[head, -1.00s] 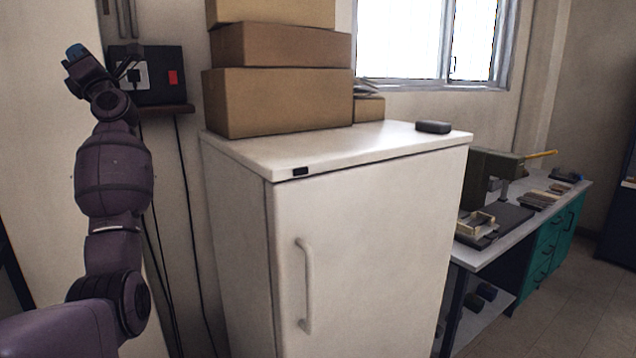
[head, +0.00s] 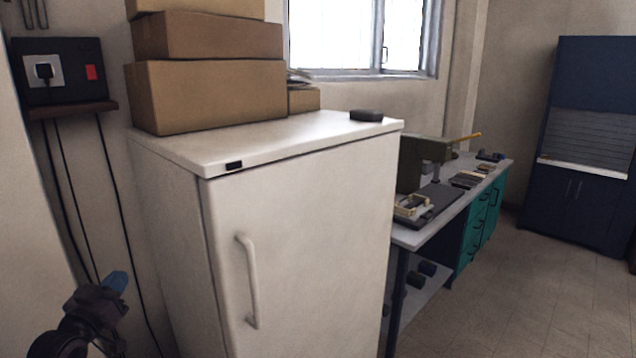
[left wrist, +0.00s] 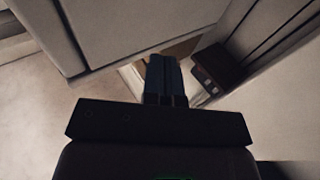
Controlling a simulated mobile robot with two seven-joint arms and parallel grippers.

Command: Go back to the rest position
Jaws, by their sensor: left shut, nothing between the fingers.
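My left gripper (head: 117,281) shows at the lower left of the head view, dark with a bluish tip, beside the left side of the white fridge (head: 300,240). It also shows in the left wrist view (left wrist: 162,62), its fingers together with nothing between them. Most of the left arm lies below the frame. My right gripper is in neither view.
Stacked cardboard boxes (head: 215,92) and a small dark object (head: 366,115) stand on the fridge. A socket box with a plug (head: 45,72) and hanging cables is on the left wall. A workbench (head: 420,236) stands right; the floor (head: 500,300) there is clear.

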